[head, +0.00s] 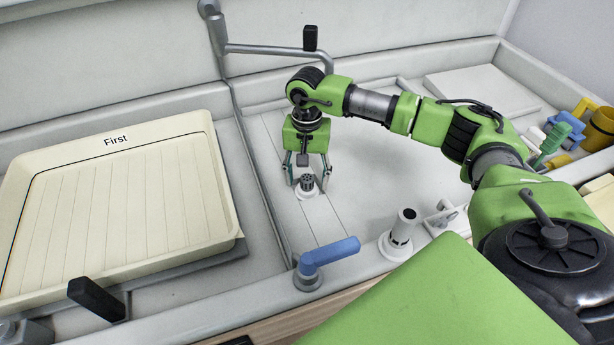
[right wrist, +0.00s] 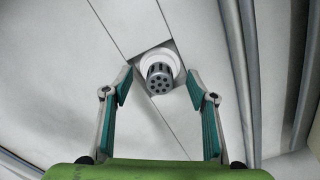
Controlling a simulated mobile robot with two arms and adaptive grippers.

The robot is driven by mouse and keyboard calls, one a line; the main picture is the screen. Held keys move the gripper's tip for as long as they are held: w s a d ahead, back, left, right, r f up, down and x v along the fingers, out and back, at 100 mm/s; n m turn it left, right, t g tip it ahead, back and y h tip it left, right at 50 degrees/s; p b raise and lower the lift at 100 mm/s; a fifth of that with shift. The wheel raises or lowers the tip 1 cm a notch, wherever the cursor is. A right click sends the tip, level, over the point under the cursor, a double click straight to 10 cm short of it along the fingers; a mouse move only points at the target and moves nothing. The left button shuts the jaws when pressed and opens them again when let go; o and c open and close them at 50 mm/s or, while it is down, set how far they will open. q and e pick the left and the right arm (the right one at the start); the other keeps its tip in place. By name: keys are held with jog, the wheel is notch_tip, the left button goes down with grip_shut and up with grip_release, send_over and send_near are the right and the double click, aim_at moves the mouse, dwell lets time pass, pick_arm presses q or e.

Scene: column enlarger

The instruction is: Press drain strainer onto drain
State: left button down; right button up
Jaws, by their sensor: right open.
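The drain strainer (head: 307,182), a small dark grey piece with holes in its top, sits at the white drain ring (head: 308,193) in the sink floor. In the right wrist view the strainer (right wrist: 159,79) stands in the middle of the round white drain (right wrist: 160,62). I cannot tell how deeply it is seated. My right gripper (head: 308,183) points down over it, open, with a finger on either side. In the right wrist view the right gripper's fingers (right wrist: 160,85) are apart and clear of the strainer. My left gripper is not in view.
A cream tray (head: 225,180) labelled "First" lies left of the basin. A blue-handled lever (head: 328,252) and a white standpipe (head: 401,235) stand along the front. A grey pipe (head: 270,50) crosses the back. Coloured tools (head: 560,140) lie at right. The sink floor around the drain is clear.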

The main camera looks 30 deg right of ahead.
jog(key=shift+r, duration=0.1)
jog(key=shift+w+r+p, duration=0.1)
jog(key=shift+r+p, duration=1.1)
jog(key=shift+r, duration=0.95)
jog(key=shift+r, duration=0.1)
notch_tip(320, 180, up, 12)
jog(key=shift+w+d, duration=0.15)
dwell(0.9)
